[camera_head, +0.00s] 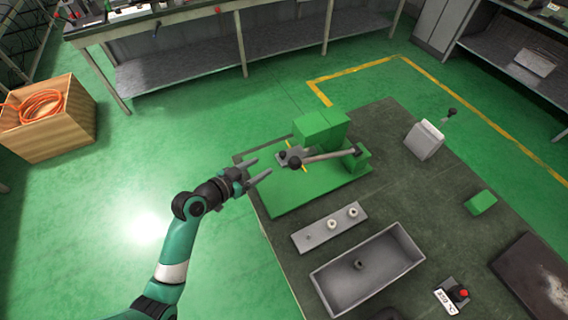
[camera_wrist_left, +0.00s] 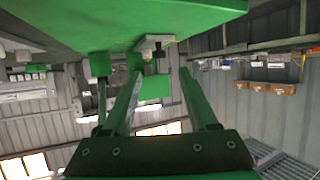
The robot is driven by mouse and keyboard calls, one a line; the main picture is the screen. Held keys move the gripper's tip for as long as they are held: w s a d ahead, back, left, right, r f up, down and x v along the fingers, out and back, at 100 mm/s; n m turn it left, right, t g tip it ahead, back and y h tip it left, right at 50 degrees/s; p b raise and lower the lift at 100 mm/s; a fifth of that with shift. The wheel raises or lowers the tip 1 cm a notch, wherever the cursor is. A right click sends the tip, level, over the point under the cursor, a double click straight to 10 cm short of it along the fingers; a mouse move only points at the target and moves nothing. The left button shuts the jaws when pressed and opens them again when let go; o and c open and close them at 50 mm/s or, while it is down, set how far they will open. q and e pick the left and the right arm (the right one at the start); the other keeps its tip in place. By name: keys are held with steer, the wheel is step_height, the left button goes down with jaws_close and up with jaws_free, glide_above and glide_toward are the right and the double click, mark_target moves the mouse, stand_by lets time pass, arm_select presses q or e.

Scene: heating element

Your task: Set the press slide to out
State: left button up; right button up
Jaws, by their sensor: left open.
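A small grey slide (camera_head: 292,157) with a dark knob sits in front of the block, beside a yellow line. A grey lever (camera_head: 328,157) with a black end lies across the press. My left gripper (camera_head: 263,168) is open and empty, just left of the slide and apart from it. In the left wrist view the gripper (camera_wrist_left: 161,72) shows open fingers below the grey slide part (camera_wrist_left: 154,42). My right gripper is not in view.
A grey strip with white round pieces (camera_head: 330,228) and a grey tray (camera_head: 368,270) lie nearer on the table.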

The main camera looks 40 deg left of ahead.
mark_target(281, 154)
arm_select(q)
steer(key=shift+w+r, duration=0.15)
steer(key=b+x, duration=0.4)
steer(key=x, duration=0.7)
steer(key=shift+w, duration=0.3)
jaws_close()
stand_by(0.8)
